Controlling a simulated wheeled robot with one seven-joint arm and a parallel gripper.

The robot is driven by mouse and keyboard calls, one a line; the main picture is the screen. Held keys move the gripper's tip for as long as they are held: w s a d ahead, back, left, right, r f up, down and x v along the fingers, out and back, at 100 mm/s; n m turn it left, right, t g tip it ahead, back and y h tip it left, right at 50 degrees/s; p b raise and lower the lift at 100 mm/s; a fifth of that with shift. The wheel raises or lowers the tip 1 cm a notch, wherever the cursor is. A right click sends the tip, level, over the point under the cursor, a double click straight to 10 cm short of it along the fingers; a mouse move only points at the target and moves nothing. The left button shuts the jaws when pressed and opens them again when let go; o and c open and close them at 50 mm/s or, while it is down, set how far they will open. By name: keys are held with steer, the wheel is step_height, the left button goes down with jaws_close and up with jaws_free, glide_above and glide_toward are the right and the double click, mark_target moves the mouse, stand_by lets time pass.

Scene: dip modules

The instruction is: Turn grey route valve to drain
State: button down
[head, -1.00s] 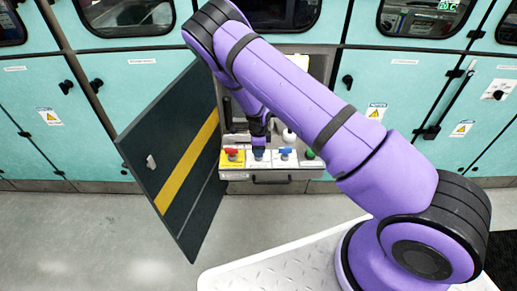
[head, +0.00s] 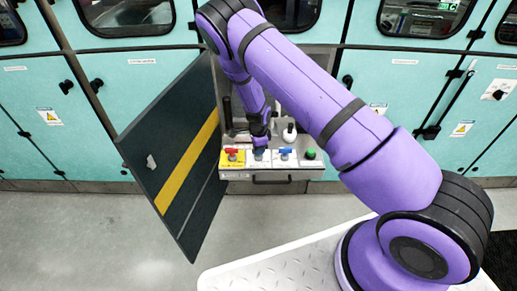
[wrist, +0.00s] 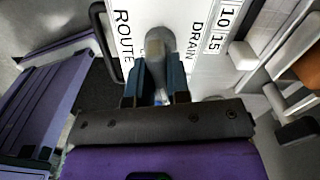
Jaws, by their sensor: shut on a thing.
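The grey route valve (wrist: 160,42) is a rounded grey knob with a lever on a white plate, filling the top middle of the wrist view. The plate bears the words ROUTE (wrist: 123,45) to its left and DRAIN (wrist: 200,40) to its right. My gripper (wrist: 155,80) is shut on the valve's lever, with one dark finger on each side. In the head view, the grey valve (head: 259,154) sits between the red and blue valves, right below my gripper (head: 260,141), which partly covers it.
A red valve (head: 232,152) on a yellow plate is to the left. A blue valve (head: 285,153) and a green knob (head: 310,154) are to the right. A white-topped knob (head: 289,133) stands behind. An open dark door (head: 165,150) with a yellow stripe flanks the left.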

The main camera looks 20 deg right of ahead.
steer(key=n, duration=0.4)
steer(key=shift+n, duration=0.3)
steer(key=n, duration=0.3)
steer(key=shift+n, duration=0.3)
steer(key=n, duration=0.3)
steer(key=shift+n, duration=2)
steer(key=c, duration=1.1)
jaws_free()
steer(key=shift+r, duration=0.1)
step_height(320, 180, up, 11)
steer(key=shift+f, duration=0.2)
